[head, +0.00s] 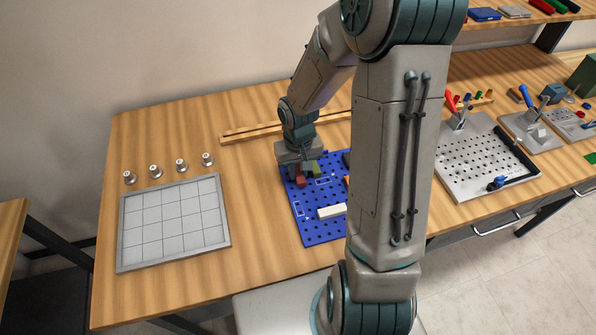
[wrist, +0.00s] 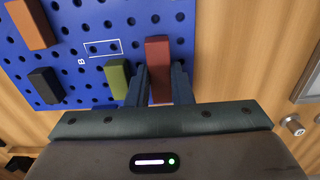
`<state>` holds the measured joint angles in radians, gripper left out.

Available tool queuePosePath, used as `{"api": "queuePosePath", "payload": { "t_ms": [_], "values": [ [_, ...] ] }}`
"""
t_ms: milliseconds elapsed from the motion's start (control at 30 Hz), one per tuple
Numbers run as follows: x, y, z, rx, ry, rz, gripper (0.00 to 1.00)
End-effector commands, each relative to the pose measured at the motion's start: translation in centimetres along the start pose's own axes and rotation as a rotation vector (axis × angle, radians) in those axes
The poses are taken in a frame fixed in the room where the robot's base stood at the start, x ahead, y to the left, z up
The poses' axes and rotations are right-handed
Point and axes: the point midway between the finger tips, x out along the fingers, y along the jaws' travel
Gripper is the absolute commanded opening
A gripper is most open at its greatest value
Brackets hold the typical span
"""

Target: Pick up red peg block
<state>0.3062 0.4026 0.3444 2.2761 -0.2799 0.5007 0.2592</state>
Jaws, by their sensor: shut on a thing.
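The red peg block (wrist: 158,66) stands between my gripper's two dark fingers in the wrist view, at the edge of the blue pegboard (wrist: 102,18). My gripper (wrist: 160,82) is shut on it. In the head view the red block (head: 301,181) shows just below my gripper (head: 299,165), over the far left part of the blue pegboard (head: 305,228). An olive green block (wrist: 118,78) is close beside the left finger. I cannot tell whether the red block's lower end is still in the board.
An orange block (wrist: 30,24) and a black block (wrist: 46,84) stand on the board. A white block (head: 331,211) lies nearer its front. A gridded grey tray (head: 174,180) and several small metal knobs (head: 181,165) are to the left. A wooden rail (head: 250,134) runs behind.

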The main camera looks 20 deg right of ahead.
Motion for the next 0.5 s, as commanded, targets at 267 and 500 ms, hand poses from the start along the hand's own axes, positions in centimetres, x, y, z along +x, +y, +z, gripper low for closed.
{"api": "queuePosePath", "payload": {
  "t_ms": [267, 500],
  "values": [
    [-3.9, 1.3, 0.4, 0.009, 0.004, 0.002, 0.0],
    [-6.9, 6.2, 2.3, 0.009, 0.004, 0.002, 0.0]
  ]
}}
